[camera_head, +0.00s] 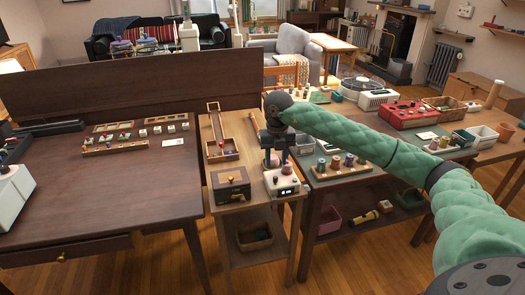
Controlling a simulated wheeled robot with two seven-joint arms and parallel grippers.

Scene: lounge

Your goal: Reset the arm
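My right arm (376,145), in a green padded sleeve, reaches in from the lower right across the middle of the view. Its dark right gripper (277,160) points down over the narrow wooden table, just above or behind a small white device with knobs (282,182). The fingers are small and dark against the things behind them. I cannot tell whether they are open or whether they touch anything. My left gripper is not in view.
A dark wooden desk (95,205) with small trays is at the left. A wooden box (231,186) stands left of the white device. Right of it, a rack of spools (341,165), a red unit (408,114) and a turntable (357,86) crowd the tables. Floor shows in front.

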